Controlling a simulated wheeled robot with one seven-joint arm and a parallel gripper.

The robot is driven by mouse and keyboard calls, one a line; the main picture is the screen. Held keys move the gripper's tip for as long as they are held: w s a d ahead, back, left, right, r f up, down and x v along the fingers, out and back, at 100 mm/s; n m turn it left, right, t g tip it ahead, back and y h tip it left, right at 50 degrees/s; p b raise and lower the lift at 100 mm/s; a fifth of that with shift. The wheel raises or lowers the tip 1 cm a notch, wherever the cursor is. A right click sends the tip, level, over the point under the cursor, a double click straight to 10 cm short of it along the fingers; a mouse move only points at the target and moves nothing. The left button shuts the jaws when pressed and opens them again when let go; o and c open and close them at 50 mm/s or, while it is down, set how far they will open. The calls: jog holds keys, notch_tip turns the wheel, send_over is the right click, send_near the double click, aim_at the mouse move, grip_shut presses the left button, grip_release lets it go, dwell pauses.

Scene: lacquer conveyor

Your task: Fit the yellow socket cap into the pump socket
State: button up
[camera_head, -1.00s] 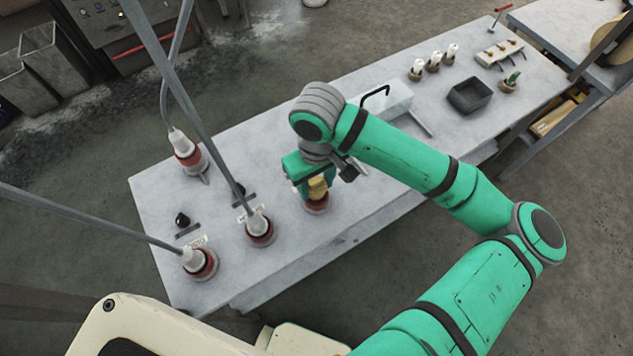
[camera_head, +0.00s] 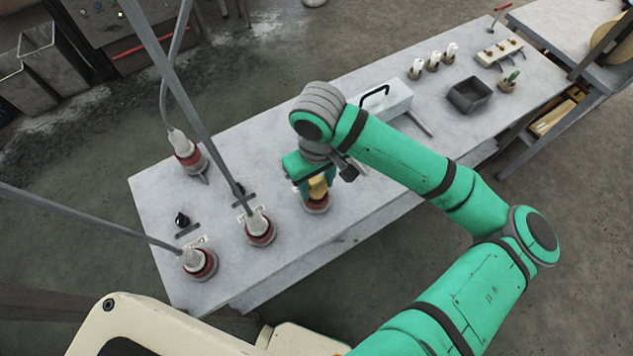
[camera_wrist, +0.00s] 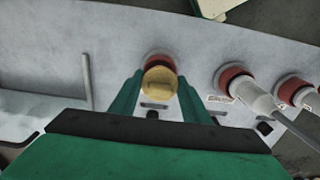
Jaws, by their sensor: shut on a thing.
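The yellow socket cap (camera_head: 318,186) is between the fingers of my gripper (camera_head: 312,186), which is shut on it. In the wrist view the round yellow cap (camera_wrist: 160,83) shows between the green fingertips of my gripper (camera_wrist: 159,92). The red-rimmed pump socket (camera_head: 317,206) is on the table just below the cap, and its rim (camera_wrist: 158,60) shows behind the cap in the wrist view. The cap overlaps the socket in both views. I cannot tell whether it is seated inside or just above it.
Several red sockets with grey cabled plugs stand to the left, the nearest being one plug (camera_head: 258,224). A white box with a black handle (camera_head: 385,100), a dark tray (camera_head: 469,95) and white bulbs (camera_head: 433,62) are at the right. The table's front middle is clear.

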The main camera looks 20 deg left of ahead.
jog(key=shift+f, duration=1.05)
jog(key=o, duration=1.1)
notch_tip(320, 180, up, 11)
jog(key=shift+w+f, duration=0.1)
dwell(0.3)
